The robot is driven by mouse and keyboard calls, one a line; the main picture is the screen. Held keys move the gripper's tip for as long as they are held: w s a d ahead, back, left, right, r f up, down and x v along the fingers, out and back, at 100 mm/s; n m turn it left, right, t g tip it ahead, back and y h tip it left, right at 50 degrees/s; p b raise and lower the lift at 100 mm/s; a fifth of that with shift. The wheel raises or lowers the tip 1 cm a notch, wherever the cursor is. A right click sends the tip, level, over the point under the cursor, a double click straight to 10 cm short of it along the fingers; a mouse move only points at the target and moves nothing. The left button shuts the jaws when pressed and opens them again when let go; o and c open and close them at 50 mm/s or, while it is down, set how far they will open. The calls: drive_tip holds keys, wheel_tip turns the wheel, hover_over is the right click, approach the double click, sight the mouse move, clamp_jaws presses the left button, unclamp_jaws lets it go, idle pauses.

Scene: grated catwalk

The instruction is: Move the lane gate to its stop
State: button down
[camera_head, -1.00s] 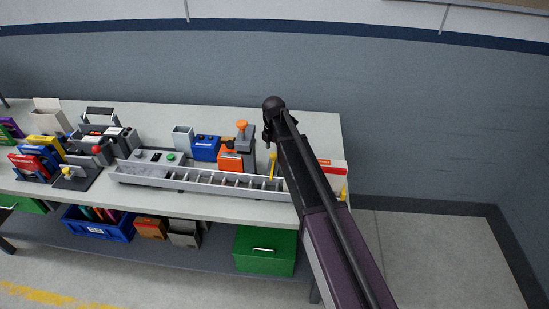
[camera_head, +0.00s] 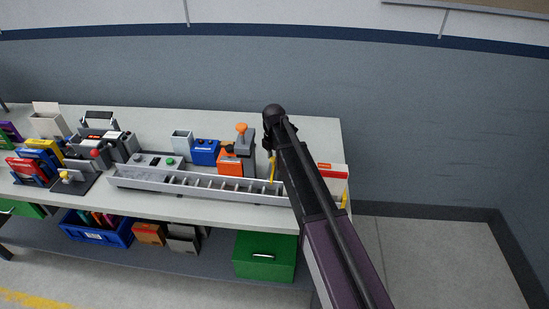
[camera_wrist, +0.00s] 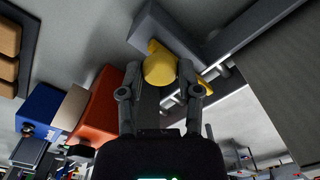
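The lane gate's yellow handle (camera_head: 271,168) stands at the long grey channel (camera_head: 205,183), towards its right part. My gripper (camera_head: 267,146) is beside the upper end of the handle, and my arm hides part of that area. In the wrist view the rounded yellow handle (camera_wrist: 160,68) lies between the fingertips of my gripper (camera_wrist: 160,75). The fingers are apart, with a narrow gap visible on each side of the handle. Whether they touch it cannot be seen. The gate's lower part is mostly hidden.
An orange block (camera_head: 230,163), a blue box (camera_head: 205,152) and a grey stand with an orange knob (camera_head: 242,129) stand behind the channel. A white and red box (camera_head: 332,178) is right of my arm. Red and blue holders (camera_head: 30,165) crowd the left.

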sight(272, 173)
drive_tip(key=shift+s+a, duration=0.1)
drive_tip(key=shift+s, duration=2.35)
drive_tip(key=shift+f, duration=0.1)
drive_tip(key=shift+c, duration=1.5)
unclamp_jaws()
drive_tip(key=shift+s, duration=0.1)
drive_tip(key=shift+r, duration=0.2)
